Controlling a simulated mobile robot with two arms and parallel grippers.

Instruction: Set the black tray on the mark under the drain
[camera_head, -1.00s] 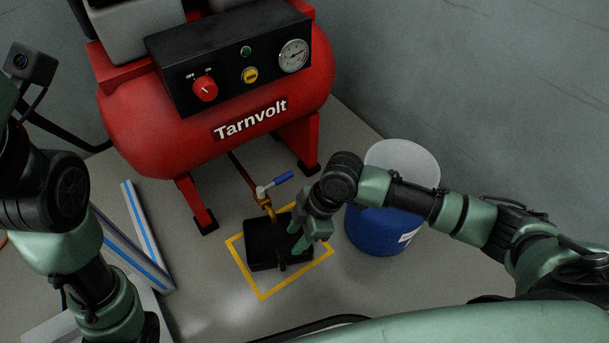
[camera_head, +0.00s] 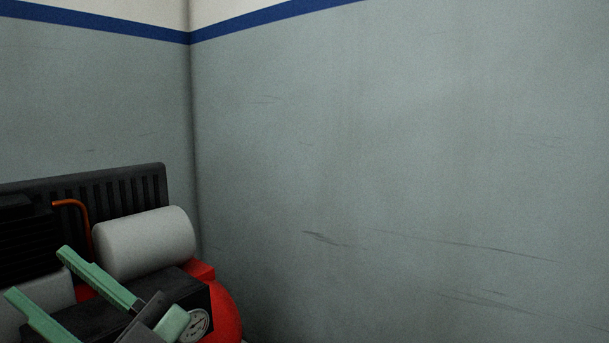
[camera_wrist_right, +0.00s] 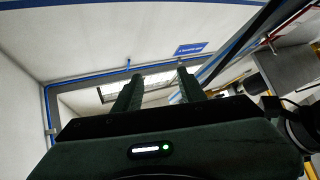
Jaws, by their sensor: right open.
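The black tray, the yellow mark and the drain are out of view in both current frames. My right gripper (camera_head: 38,272) is at the lower left of the head view, raised in front of the compressor's control box. Its two green fingers are spread apart with nothing between them. In the right wrist view the open fingers (camera_wrist_right: 160,72) point up toward the upper walls and ceiling. My left gripper is not in view.
The red compressor (camera_head: 228,312) stands in the corner, with a pale grey cylinder (camera_head: 145,243), a black control box and a gauge (camera_head: 196,325). Bare grey wall (camera_head: 400,170) fills the right side. The floor is not visible.

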